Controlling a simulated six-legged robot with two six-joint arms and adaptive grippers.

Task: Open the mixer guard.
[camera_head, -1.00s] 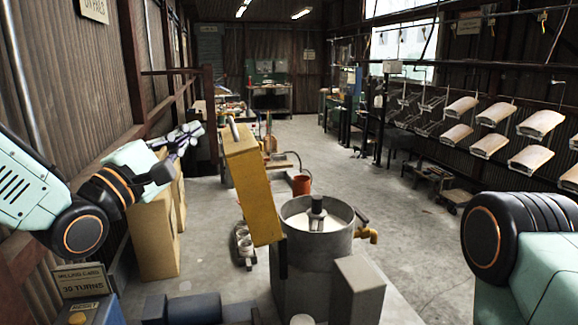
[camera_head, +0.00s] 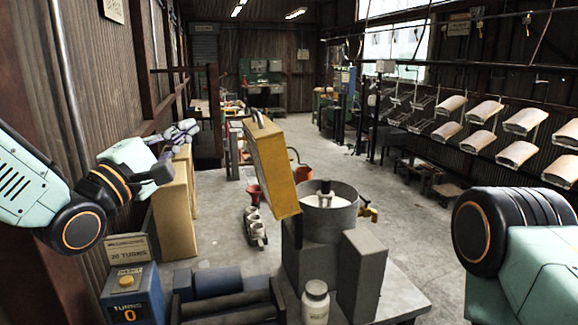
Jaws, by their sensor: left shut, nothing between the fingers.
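The mixer is a grey drum (camera_head: 329,222) with pale contents and a dark shaft in its middle. The mixer guard is a yellow box-like cover (camera_head: 264,165) with a handle on its top end. It stands steeply raised at the drum's left side, leaning a little left, and the drum's top is uncovered. My left gripper (camera_head: 187,130) is shut and empty, up and left of the guard and apart from it. My right gripper is out of the picture; only my right arm shows.
A blue box marked "TURNS 0" (camera_head: 130,298), dark rollers (camera_head: 225,300) and a white bottle (camera_head: 315,303) stand in front. Cream boxes (camera_head: 173,205) are at left. Tiles (camera_head: 515,154) hang from the rail at right. The floor beyond the mixer is mostly clear.

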